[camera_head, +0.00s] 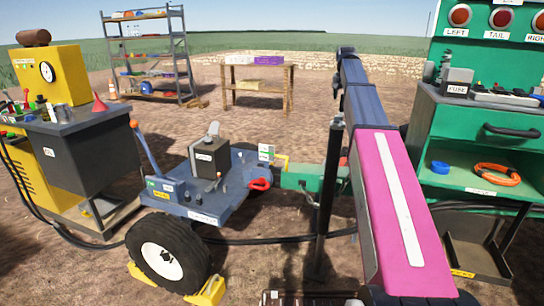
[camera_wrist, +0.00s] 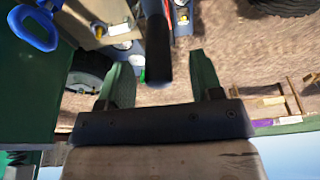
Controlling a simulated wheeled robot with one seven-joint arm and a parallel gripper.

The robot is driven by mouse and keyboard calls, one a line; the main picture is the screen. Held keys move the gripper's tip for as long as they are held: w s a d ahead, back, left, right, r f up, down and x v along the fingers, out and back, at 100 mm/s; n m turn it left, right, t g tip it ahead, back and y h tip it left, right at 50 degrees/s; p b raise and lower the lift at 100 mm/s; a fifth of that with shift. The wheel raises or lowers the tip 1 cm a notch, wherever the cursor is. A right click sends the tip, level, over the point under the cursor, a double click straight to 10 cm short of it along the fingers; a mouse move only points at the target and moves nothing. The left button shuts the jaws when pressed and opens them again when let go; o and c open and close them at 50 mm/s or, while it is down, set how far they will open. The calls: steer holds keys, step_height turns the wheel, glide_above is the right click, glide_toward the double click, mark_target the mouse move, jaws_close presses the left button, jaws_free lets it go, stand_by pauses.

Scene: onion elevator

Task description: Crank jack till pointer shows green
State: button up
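A dark upright post (camera_head: 330,180), which looks like the jack, stands at the green drawbar (camera_head: 295,180) of the blue trailer (camera_head: 200,190). My pink and grey arm rises beside it on the right. In the wrist view, which looks upside down, my gripper (camera_wrist: 160,60) has its two green fingers spread apart. A black rounded bar (camera_wrist: 157,45) shows between the fingers without visibly touching either; its depth relative to them is unclear. I cannot make out the crank or the pointer and its green zone. My gripper cannot be made out in the head view.
The trailer's wheel (camera_head: 168,252) has yellow chocks (camera_head: 208,291). A green workbench (camera_head: 480,150) stands close on the right, a yellow machine (camera_head: 55,75) and grey cabinet (camera_head: 85,150) on the left. A wooden table (camera_head: 258,85) and shelf rack (camera_head: 150,55) stand behind. A hose crosses the ground.

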steer(key=shift+r, duration=0.1)
stand_by(0.4)
steer(key=shift+w+d+r+v, duration=0.1)
steer(key=shift+w+v, duration=0.2)
steer(key=shift+v, duration=1.15)
steer(key=shift+w+d+r+v, duration=0.15)
steer(key=shift+w+v, duration=0.2)
steer(key=shift+v, duration=1.1)
steer(key=shift+w+d+v, duration=0.1)
steer(key=shift+w+v, duration=0.2)
steer(key=shift+v, duration=1.1)
